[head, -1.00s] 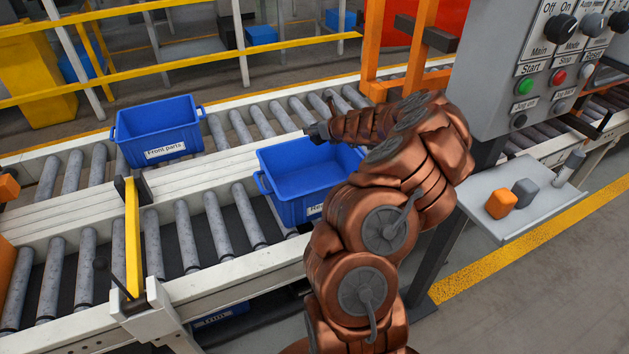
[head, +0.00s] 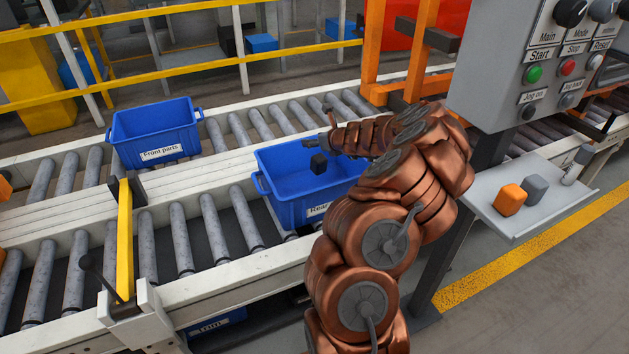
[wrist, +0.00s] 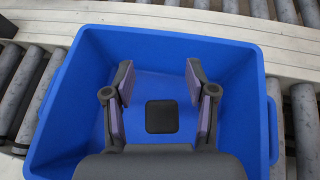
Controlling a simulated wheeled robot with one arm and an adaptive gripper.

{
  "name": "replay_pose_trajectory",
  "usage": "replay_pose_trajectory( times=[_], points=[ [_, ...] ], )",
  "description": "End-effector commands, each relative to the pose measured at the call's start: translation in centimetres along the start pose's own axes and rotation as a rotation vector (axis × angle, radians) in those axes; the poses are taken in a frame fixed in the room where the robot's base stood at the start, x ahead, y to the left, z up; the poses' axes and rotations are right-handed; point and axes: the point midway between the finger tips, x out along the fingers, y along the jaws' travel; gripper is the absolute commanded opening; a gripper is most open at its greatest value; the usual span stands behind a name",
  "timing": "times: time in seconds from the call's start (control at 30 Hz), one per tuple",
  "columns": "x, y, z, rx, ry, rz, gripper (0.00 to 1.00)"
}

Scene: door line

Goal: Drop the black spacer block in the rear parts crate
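The black spacer block (head: 318,163) shows just below my gripper (head: 326,144) in the head view, against the inside of the blue rear parts crate (head: 292,212). In the wrist view the block (wrist: 161,116) lies between the two spread fingers of my gripper (wrist: 160,85), with a gap on each side. The fingers are open and touch nothing. The block is within the outline of the crate (wrist: 60,118); I cannot tell whether it is in the air or on the crate floor. The crate's label is partly hidden by my arm.
The blue front parts crate (head: 155,133) stands on the far roller line to the left. A yellow barrier arm (head: 125,240) stands left of the rear crate. At right, a control box (head: 535,70) hangs above a grey shelf (head: 545,210) with an orange block (head: 510,199) and a grey block (head: 535,187).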

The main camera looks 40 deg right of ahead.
Motion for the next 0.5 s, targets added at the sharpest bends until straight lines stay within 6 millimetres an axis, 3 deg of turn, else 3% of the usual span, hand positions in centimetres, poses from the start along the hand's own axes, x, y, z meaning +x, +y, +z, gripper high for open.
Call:
replay_pose_trajectory(
  times=[0.13, 0.5],
  points=[
    [0.01, 0.02, 0.0, 0.0, 0.0, 0.0, 0.74],
    [-0.27, -0.03, 0.0, 0.001, 0.0, 0.0, 0.74]
  ],
)
